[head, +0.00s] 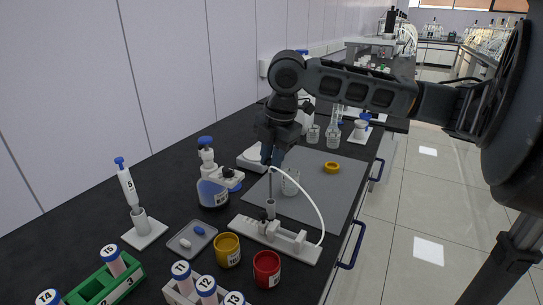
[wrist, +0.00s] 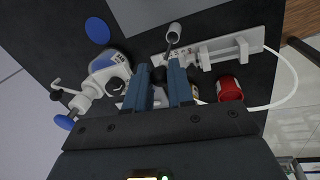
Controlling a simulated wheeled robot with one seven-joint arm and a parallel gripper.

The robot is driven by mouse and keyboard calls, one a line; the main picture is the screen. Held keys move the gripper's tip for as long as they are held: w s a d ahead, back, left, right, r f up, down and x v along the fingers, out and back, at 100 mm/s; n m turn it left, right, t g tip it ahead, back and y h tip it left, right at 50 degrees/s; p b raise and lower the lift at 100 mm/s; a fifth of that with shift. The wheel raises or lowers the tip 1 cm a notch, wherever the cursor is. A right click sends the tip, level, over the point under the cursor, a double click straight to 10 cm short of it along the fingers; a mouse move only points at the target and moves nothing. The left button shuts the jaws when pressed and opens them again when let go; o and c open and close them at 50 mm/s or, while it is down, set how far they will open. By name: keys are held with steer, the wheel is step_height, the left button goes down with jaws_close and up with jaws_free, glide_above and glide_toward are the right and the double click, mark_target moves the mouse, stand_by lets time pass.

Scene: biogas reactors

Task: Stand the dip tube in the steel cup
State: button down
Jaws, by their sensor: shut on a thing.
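My gripper (head: 270,158) points down over the bench and is shut on the upper part of the dip tube (head: 270,185), a thin dark upright rod. Its blue fingers also show in the wrist view (wrist: 161,85). A white hose curves from near the gripper down to the right end of the white rack. The steel cup (head: 271,208), a small grey cylinder, stands at the rack's back left; it also shows in the wrist view (wrist: 174,29). The tube's lower end meets the cup's mouth in the picture; I cannot tell how deep it sits.
The white rack (head: 305,252) has clamp blocks. A yellow cup (head: 227,250) and a red cup (head: 267,268) stand in front of it. A blue-labelled bottle (head: 211,190) is at left, a glass beaker (head: 290,183) behind. The grey mat (head: 320,190) is mostly free around an orange ring (head: 332,168).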

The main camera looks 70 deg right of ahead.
steer(key=shift+f+b, duration=1.65)
steer(key=shift+f, duration=1)
steer(key=shift+c, duration=2.1)
jaws_free()
steer(key=shift+r+p, duration=2.75)
steer(key=shift+r, duration=0.8)
